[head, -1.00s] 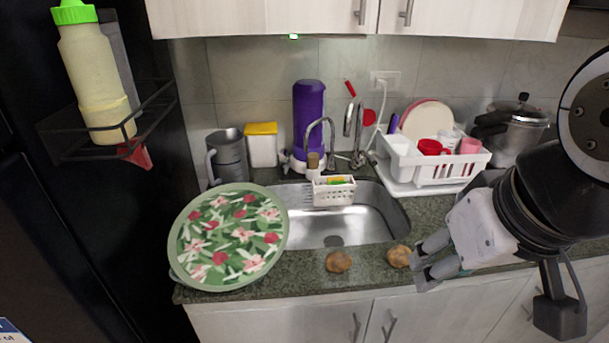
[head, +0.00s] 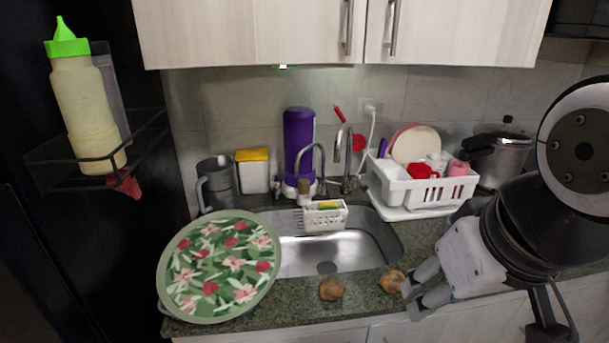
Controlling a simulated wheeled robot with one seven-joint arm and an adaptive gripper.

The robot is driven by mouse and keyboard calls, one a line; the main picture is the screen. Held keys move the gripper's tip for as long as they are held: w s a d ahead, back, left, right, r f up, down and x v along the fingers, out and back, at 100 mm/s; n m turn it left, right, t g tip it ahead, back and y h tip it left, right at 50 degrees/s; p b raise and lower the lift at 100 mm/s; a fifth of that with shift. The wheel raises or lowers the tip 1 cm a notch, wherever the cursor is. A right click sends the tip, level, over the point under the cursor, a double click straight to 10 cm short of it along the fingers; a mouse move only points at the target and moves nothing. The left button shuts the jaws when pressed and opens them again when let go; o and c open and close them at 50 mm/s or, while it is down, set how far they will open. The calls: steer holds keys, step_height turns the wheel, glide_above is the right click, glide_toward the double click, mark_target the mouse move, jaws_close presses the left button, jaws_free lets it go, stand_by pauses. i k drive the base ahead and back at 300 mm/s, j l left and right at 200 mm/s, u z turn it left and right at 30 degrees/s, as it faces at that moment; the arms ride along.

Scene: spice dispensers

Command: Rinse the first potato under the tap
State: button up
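Two brown potatoes lie on the green counter in front of the sink: one potato (head: 332,289) near the middle and another potato (head: 391,281) to its right. My gripper (head: 411,300) is at the right, its two grey fingers parted and its tips close to the right potato. I cannot tell whether a finger touches it. Nothing shows between the fingers. The steel sink (head: 345,252) is empty behind the potatoes. A curved tap (head: 346,160) rises behind it, with a second thin spout (head: 312,160) to its left.
A round floral tray (head: 222,266) leans over the left of the counter and sink. A white caddy (head: 325,217) hangs in the sink. A white dish rack (head: 425,188) stands behind at right, beside a pressure cooker (head: 500,155). Cabinets (head: 340,30) hang above.

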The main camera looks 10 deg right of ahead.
mark_target(330, 288)
steer(key=i+j+z, duration=0.15)
steer(key=j+z, duration=0.25)
steer(key=i+j+z, duration=0.1)
steer(key=z, duration=0.25)
steer(key=j+z, duration=0.4)
steer(key=j, duration=0.05)
